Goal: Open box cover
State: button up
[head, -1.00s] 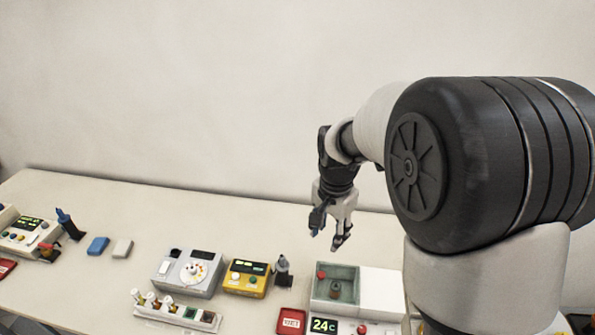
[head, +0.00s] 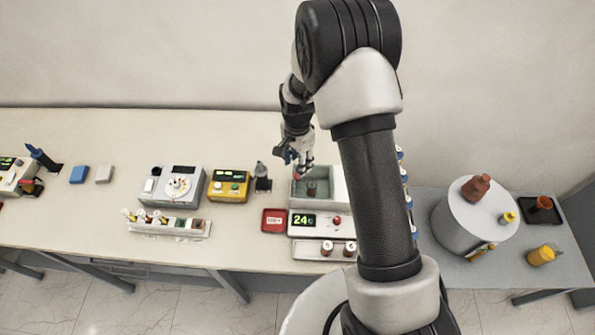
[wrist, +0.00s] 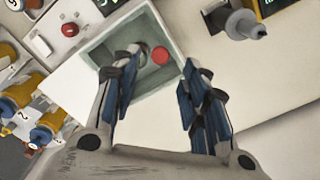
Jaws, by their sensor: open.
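An open-looking grey-green box (head: 299,190) stands at the back of the white device on the table. It shows larger in the wrist view (wrist: 97,52), with a red round knob (wrist: 160,55) and a darker round part (wrist: 138,56) within its outline. A flat white panel (wrist: 82,100) adjoins it. I cannot tell whether a clear cover lies over the box. My gripper (head: 295,158) is above the box's back edge, pointing down. In the wrist view its fingers (wrist: 160,82) are open and empty, spread on both sides of the red knob in the picture; they partly hide the box.
A digital display unit (head: 303,220) is in front of the box, with a red tray (head: 274,221) at its left. A dark upright connector (head: 262,177) and a yellow device (head: 229,186) stand further left. A white drum (head: 463,233) stands at the right.

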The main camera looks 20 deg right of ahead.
aim_at(312, 178)
notch_tip(312, 178, down, 6)
jog(key=shift+r, duration=0.15)
jog(key=shift+c, duration=0.3)
grip_shut()
dwell(0.4)
